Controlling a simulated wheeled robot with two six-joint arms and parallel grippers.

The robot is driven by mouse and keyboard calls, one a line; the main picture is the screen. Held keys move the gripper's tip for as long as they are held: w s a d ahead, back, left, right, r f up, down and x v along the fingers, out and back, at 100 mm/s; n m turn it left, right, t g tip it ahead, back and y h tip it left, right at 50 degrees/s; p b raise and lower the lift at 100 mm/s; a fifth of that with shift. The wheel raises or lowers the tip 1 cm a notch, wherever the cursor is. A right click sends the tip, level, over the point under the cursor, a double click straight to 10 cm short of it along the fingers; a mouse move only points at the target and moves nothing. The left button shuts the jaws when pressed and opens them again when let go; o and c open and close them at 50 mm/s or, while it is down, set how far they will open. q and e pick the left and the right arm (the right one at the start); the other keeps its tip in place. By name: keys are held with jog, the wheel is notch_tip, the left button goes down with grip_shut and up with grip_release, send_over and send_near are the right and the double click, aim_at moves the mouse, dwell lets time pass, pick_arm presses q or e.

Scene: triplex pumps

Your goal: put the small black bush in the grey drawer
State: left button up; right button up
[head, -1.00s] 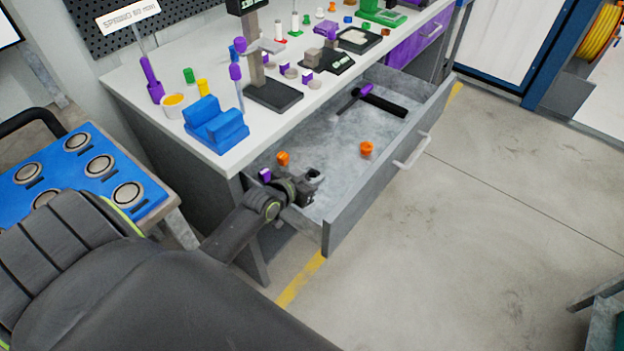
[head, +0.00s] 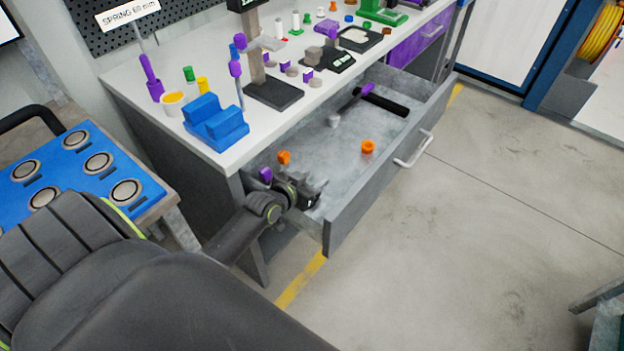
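The grey drawer (head: 378,190) is pulled out below the white bench top. My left gripper (head: 314,193) is inside its near left end, low over the drawer floor. The gripper is dark and small here, and I cannot tell if its fingers are apart or closed. I cannot make out the small black bush; it may be hidden at the fingers. My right gripper is not in view.
The drawer holds two orange parts (head: 367,147), a purple part (head: 265,174), a small light grey cylinder (head: 334,121) and a black-headed, purple-handled tool (head: 382,101). A blue block (head: 215,124) stands on the bench top (head: 190,150). The drawer's middle floor is mostly clear.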

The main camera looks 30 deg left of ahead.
pick_arm(q)
jog(key=shift+o, duration=0.5)
jog(key=shift+s+f, duration=0.2)
jog(key=shift+f, duration=0.2)
jog(key=shift+r+p, duration=0.55)
jog(key=v, duration=1.2)
jog(key=shift+r+p, duration=0.25)
jog(key=shift+p, duration=0.15)
jog(key=shift+w+a, duration=0.1)
jog(key=shift+w, duration=0.05)
